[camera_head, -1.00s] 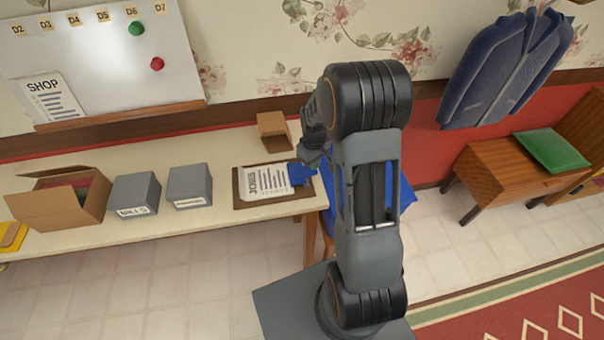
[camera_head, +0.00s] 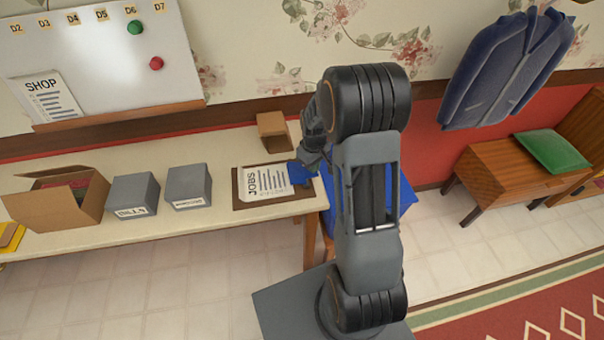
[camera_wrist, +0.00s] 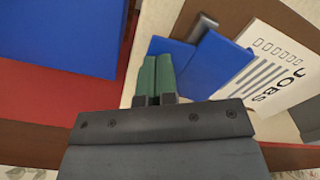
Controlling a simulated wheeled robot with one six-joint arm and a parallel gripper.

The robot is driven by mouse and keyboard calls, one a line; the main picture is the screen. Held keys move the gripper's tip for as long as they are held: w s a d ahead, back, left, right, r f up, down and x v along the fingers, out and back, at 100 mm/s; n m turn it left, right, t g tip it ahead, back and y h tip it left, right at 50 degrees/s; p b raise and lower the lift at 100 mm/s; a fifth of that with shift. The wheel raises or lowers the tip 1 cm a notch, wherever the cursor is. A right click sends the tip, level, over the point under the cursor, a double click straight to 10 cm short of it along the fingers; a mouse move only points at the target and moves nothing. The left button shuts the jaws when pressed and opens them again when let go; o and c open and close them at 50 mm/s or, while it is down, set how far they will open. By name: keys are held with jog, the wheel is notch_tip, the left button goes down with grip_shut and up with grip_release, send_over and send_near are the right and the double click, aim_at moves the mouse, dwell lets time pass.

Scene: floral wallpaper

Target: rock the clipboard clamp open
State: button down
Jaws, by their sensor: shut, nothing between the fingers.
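The brown clipboard (camera_head: 236,201) lies at the right end of the table with a white JOBS sheet (camera_head: 262,182) on it. Its blue clamp (camera_head: 300,173) is at the clipboard's right end, beside my gripper. In the wrist view the clamp (camera_wrist: 220,66) shows as blue plates with a grey piece (camera_wrist: 205,25) at the edge. My gripper (camera_wrist: 157,62) is shut and empty, its two green fingers side by side, tips over the blue clamp plate. I cannot tell whether they touch it or whether the clamp is raised. In the head view my arm hides the fingertips.
A blue box (camera_wrist: 70,35) stands beyond the table's end, below my arm. Two grey boxes (camera_head: 188,187) and an open cardboard box (camera_head: 52,207) stand left on the table (camera_head: 115,167). A small brown box (camera_head: 273,130) stands behind the clipboard.

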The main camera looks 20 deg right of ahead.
jog(key=shift+r+p, duration=2.45)
jog(key=shift+r, duration=1.05)
jog(key=shift+m, duration=0.3)
jog(key=s+a+r+m+t, duration=0.1)
jog(key=s+a+r, duration=0.3)
jog(key=s+r, duration=0.4)
jog(key=s+a+r+m+t, duration=0.2)
jog(key=s+a+r, duration=0.3)
jog(key=s+r, duration=0.3)
jog(key=shift+r+t, duration=0.5)
jog(key=shift+t, duration=0.1)
